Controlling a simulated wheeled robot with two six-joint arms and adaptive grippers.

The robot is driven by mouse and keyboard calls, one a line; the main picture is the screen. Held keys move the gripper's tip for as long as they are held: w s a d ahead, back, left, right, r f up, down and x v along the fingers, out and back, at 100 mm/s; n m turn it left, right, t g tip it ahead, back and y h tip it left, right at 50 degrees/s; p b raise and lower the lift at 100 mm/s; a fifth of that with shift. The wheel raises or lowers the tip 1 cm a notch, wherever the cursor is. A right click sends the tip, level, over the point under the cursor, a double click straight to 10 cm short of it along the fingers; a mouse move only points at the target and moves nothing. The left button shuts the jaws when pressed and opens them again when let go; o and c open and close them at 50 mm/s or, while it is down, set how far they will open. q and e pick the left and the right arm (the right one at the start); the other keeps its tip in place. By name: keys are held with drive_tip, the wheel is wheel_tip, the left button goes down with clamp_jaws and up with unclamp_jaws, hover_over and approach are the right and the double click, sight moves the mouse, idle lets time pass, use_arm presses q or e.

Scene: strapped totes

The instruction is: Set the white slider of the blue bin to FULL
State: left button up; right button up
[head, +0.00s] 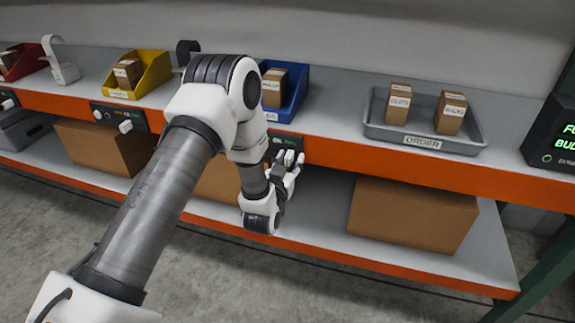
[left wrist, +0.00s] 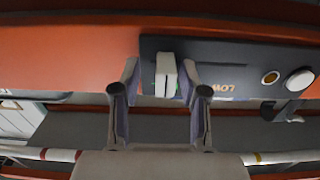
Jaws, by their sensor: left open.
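The blue bin (head: 294,98) stands on the shelf behind my left arm and holds a brown labelled box (head: 274,88). Its dark label panel (head: 287,142) is on the orange shelf edge below it. My left gripper (head: 290,163) is open in front of this panel. In the left wrist view the white slider (left wrist: 166,75) is between the two open fingertips of the left gripper (left wrist: 160,82), near the left end of the panel (left wrist: 225,65). Upside-down "LOW" lettering is to its right. I cannot tell whether the fingers touch it. My right gripper is not in view.
A yellow bin (head: 150,72) and a red bin (head: 28,62) stand to the left. A grey order tray (head: 375,128) with two boxes stands to the right. Brown cartons (head: 412,215) are on the lower shelf. A dark display (head: 555,140) is at the right edge.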

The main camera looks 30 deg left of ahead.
use_arm(q)
drive_tip(key=v, duration=1.1)
drive_tip(key=shift+s+d, duration=0.2)
drive_tip(key=shift+s, duration=0.15)
drive_tip(key=s+d+f+m+g+h+p, duration=0.1)
drive_tip(key=s+d+f+g+h+p, duration=0.1)
drive_tip(key=s+d+f+g+p, duration=0.3)
drive_tip(key=s+f+m+g+h+p, duration=0.1)
drive_tip(key=s+f+g, duration=0.3)
drive_tip(key=s+f, duration=0.35)
drive_tip(key=s+d+f+g, duration=0.1)
drive_tip(key=s+f+g, duration=0.2)
drive_tip(key=s, duration=0.4)
drive_tip(key=s+d+f+g+h, duration=0.1)
drive_tip(key=s+f+g, duration=0.2)
drive_tip(key=s+g, duration=0.2)
drive_tip(key=s, duration=0.2)
drive_tip(key=shift+s+g, duration=0.3)
drive_tip(key=shift+s, duration=0.05)
